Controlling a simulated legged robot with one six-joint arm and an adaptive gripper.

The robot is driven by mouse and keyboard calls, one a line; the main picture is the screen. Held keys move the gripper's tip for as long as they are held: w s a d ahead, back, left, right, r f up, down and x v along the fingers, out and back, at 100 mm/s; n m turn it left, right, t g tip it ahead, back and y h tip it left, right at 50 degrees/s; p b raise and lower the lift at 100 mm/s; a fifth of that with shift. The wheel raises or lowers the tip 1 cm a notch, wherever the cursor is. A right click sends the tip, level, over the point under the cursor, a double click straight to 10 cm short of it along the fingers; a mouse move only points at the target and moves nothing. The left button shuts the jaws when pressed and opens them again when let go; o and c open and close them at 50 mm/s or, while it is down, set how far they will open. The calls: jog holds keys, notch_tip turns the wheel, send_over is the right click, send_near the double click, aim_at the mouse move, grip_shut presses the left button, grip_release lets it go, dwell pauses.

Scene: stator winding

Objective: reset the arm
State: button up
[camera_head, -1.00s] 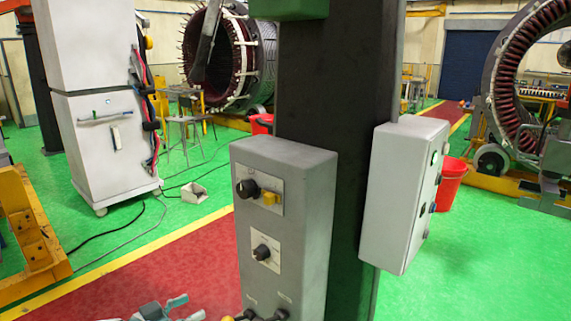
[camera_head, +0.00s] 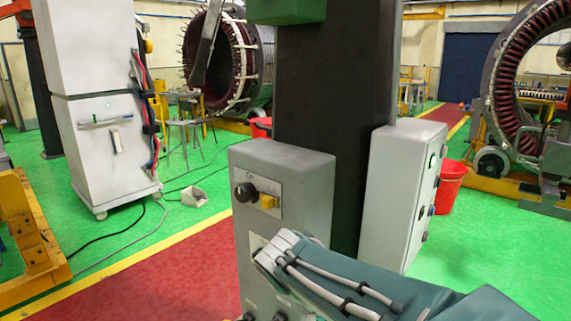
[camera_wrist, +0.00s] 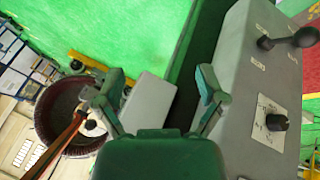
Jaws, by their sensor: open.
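My gripper (camera_wrist: 160,84) shows in the wrist view with its two green-grey fingers spread apart and nothing between them. In the wrist view the grey control box (camera_wrist: 255,90), with knobs and a lever, is just right of the fingers; I see no contact. My arm (camera_head: 360,283) shows at the bottom right of the head view, with pale cables along it. It covers the lower part of the control box (camera_head: 284,184) there. I cannot make out the gripper fingers in the head view.
The box is beside a dark post (camera_head: 330,110), with a second grey box (camera_head: 402,185) on its right. A white cabinet (camera_head: 108,150) and yellow frame (camera_head: 35,235) stand left. Stator rings (camera_head: 232,62) are behind.

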jog(key=s+d+n+t+y, duration=0.1)
jog(key=s+d+y, duration=0.1)
jog(key=s, duration=0.4)
jog(key=s+d+n+t+y, duration=0.2)
jog(key=s+d+y, duration=0.1)
jog(key=s, duration=0.3)
jog(key=shift+s+d+y, duration=0.15)
jog(key=shift+d+y, duration=0.15)
jog(key=shift+d, duration=0.1)
